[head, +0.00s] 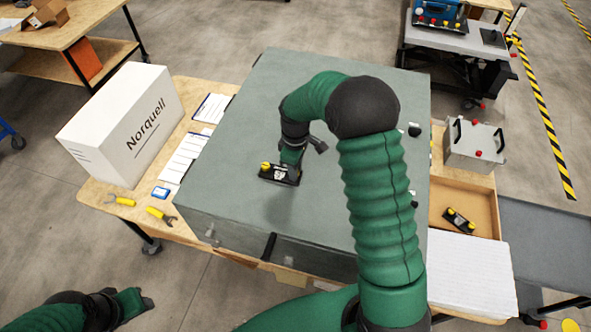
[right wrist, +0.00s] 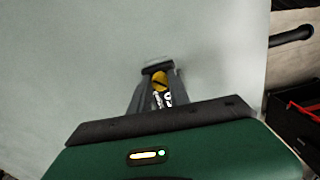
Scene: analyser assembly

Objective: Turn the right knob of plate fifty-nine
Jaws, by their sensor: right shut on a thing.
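A small black plate (head: 280,174) with a white label lies on top of the large grey box. Its left yellow knob (head: 265,167) shows. Its right end is mostly hidden by my right gripper (head: 291,165). In the right wrist view, the gripper's fingertips (right wrist: 160,72) sit on both sides of a yellow knob (right wrist: 159,77) and are shut on it, at the right end of the plate. Part of the label (right wrist: 157,99) shows between the fingers; its number is too small to read. My left gripper (head: 132,302) hangs at the lower left, away from the box; its jaws are unclear.
The grey box (head: 225,178) stands on a wooden table. A similar plate (head: 459,220) lies in the wooden tray (head: 482,198) at the right. A white Norquell carton (head: 120,120), papers (head: 184,157) and yellow-handled tools (head: 160,215) are at the left. The box top around the plate is clear.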

